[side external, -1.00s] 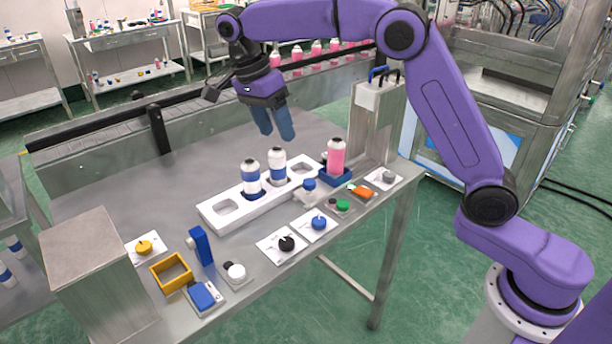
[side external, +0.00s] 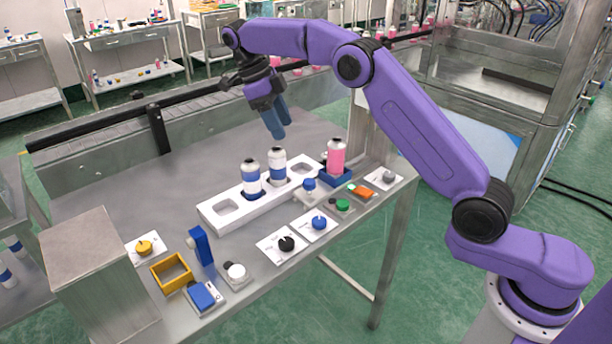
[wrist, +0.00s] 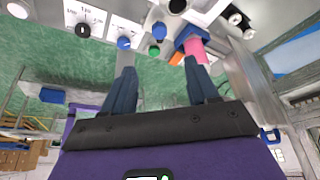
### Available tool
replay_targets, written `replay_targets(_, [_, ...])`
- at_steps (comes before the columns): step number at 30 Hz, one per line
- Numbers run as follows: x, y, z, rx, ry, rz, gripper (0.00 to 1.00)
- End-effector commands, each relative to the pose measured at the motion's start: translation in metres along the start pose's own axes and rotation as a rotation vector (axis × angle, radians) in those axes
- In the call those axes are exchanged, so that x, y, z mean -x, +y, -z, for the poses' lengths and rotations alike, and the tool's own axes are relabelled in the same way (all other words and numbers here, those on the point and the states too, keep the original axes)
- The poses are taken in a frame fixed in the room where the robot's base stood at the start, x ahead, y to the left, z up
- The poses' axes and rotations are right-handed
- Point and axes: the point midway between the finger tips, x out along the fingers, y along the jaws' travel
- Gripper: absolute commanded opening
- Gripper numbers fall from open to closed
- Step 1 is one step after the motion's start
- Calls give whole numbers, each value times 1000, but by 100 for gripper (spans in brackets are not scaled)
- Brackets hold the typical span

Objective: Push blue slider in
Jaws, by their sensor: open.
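A blue holder (side external: 338,181) sits under a pink can with a white top (side external: 336,155), at the foot of the metal column; it also shows in the wrist view (wrist: 185,38). A blue round-topped part (side external: 309,184) on a pale block stands to its left, beside the white rack. I cannot tell for sure which of these is the slider. My gripper (side external: 277,136) is open and empty, above the table behind the rack, left of the pink can and apart from it. In the wrist view its fingers (wrist: 160,67) are spread with nothing between them.
The white rack (side external: 224,208) holds two white-and-blue cans (side external: 251,180). Black (side external: 286,244) and blue (side external: 319,223) knobs, a green button (side external: 343,205) and an orange switch (side external: 362,191) line the front edge. A yellow frame (side external: 171,272) lies left. The table's middle is clear.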

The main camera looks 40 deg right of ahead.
Motion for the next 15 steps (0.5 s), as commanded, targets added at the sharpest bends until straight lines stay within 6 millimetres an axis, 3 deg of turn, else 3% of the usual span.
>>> replay_targets(15, [-55, 1, 1, 2, 2, -3, 59])
